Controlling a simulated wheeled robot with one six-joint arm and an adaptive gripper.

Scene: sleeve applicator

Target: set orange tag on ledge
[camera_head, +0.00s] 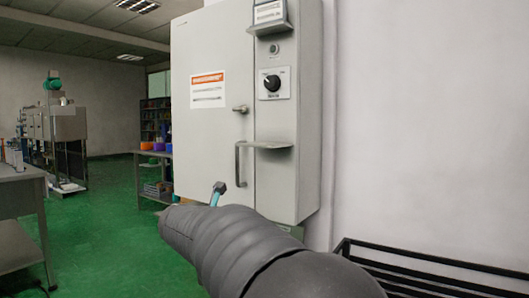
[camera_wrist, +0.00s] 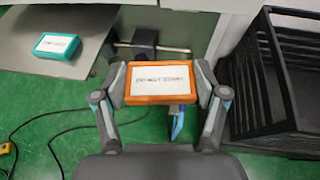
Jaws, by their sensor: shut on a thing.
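In the wrist view, an orange tag (camera_wrist: 160,83) with a white printed face is held flat between the two fingers of my gripper (camera_wrist: 159,90), which is shut on it. The tag hangs in front of a grey surface and dark fittings. In the head view, a small ledge (camera_head: 264,145) sticks out from the narrow right panel of the grey cabinet, below a black knob (camera_head: 272,83).
A teal tag (camera_wrist: 57,44) lies on a grey surface (camera_wrist: 85,17) at upper left in the wrist view. A black rack (camera_wrist: 285,75) stands at the right. Cables (camera_wrist: 62,125) lie on the green floor. The cabinet door (camera_head: 211,130) has handles.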

